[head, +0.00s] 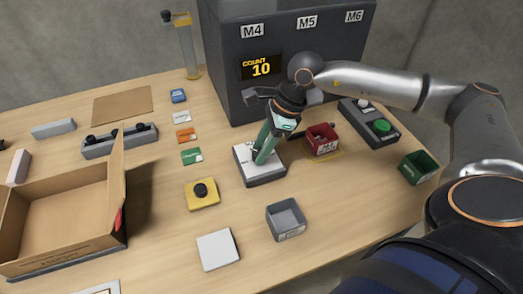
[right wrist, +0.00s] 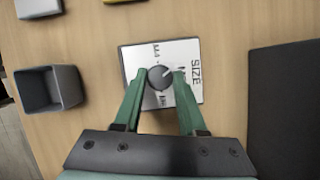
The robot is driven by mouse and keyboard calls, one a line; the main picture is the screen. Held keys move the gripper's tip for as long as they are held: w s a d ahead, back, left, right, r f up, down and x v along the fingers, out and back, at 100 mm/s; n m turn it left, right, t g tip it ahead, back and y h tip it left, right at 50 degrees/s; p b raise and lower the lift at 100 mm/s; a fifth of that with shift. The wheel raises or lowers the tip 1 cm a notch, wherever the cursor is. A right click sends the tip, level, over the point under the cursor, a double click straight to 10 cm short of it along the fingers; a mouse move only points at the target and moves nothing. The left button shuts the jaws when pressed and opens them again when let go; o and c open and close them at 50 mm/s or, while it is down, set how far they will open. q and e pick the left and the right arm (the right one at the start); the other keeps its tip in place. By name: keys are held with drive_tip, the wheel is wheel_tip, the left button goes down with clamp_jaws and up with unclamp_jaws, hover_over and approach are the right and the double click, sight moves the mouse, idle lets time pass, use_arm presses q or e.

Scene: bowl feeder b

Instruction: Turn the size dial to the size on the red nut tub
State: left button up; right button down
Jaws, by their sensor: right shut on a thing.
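The size dial (head: 257,166) is a white-topped plate on a grey base, in front of the dark machine. In the right wrist view its round grey knob (right wrist: 160,77) has a pale pointer line aimed to the upper right. "SIZE" and several size marks are printed around it, partly hidden by my fingers. My right gripper (right wrist: 160,74) has its green fingers shut on the knob from both sides. It also shows from above in the head view (head: 262,158). The red nut tub (head: 321,139) stands just right of the dial; its label is too small to read. My left gripper is out of view.
The machine (head: 290,60) carries M4, M5 and M6 labels and a display reading COUNT 10. A grey tub (head: 286,221), a yellow button box (head: 202,194), a green tub (head: 418,167) and a green-button box (head: 370,123) stand around. An open carton (head: 65,205) is at left.

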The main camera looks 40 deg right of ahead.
drive_tip(key=n+g+b, duration=0.1)
drive_tip(key=n, duration=0.2)
drive_tip(key=shift+w, duration=0.15)
drive_tip(key=n+g+b, duration=0.1)
drive_tip(key=n, duration=0.1)
drive_tip(key=shift+n, duration=0.4)
drive_tip(key=n+g+b, duration=0.1)
drive_tip(key=n, duration=0.2)
drive_tip(key=shift+w+b, duration=0.15)
drive_tip(key=shift+b, duration=0.2)
drive_tip(key=shift+n+g+b, duration=0.45)
drive_tip(key=shift+n+g, duration=0.15)
drive_tip(key=shift+n, duration=0.5)
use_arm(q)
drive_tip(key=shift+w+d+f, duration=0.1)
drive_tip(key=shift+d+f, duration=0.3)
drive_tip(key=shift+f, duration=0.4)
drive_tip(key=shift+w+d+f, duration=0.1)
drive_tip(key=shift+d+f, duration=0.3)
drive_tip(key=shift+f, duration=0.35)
use_arm(e)
drive_tip(key=shift+n, duration=0.4)
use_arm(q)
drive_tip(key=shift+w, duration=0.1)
use_arm(e)
drive_tip(key=shift+c, duration=2.4)
unclamp_jaws()
